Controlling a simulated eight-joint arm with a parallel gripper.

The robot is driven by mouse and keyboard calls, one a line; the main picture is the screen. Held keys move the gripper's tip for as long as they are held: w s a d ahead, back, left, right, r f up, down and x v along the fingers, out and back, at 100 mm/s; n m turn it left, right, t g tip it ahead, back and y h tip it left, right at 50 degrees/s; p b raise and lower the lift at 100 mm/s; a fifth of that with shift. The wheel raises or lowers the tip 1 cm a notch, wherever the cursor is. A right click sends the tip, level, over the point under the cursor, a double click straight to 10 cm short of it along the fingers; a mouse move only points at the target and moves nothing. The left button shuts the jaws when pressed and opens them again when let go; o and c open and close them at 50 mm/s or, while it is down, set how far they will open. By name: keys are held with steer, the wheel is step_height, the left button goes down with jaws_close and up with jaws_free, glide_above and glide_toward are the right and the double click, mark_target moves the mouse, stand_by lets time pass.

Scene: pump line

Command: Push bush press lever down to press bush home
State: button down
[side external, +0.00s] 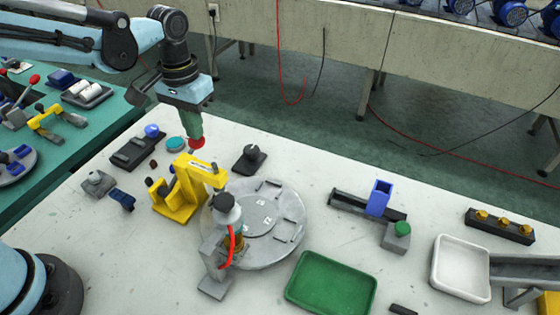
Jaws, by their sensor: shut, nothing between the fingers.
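The bush press appears to be the yellow frame (173,205) standing on the white table, left of the round grey plate. A red knob (196,143), which looks like the end of its lever, shows just behind and above the yellow frame. My gripper (195,137) points down with its green fingers shut and empty, right above the red knob. The fingertips seem to touch the knob or sit very close to it. The lever's arm is mostly hidden behind the frame and gripper. The bush in the press cannot be made out.
A grey stand with a red curved part (231,247) stands at the front of the round plate (285,222). A black block with a knob (249,159) is right of the press. A green tray (331,284) and white tray (461,269) lie further right.

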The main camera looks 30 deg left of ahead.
steer(key=shift+s+r, duration=0.25)
steer(key=shift+r, duration=2.85)
steer(key=s+a+f+t, duration=0.1)
steer(key=s+a+t, duration=0.6)
steer(key=s, duration=0.2)
steer(key=shift+f, duration=0.2)
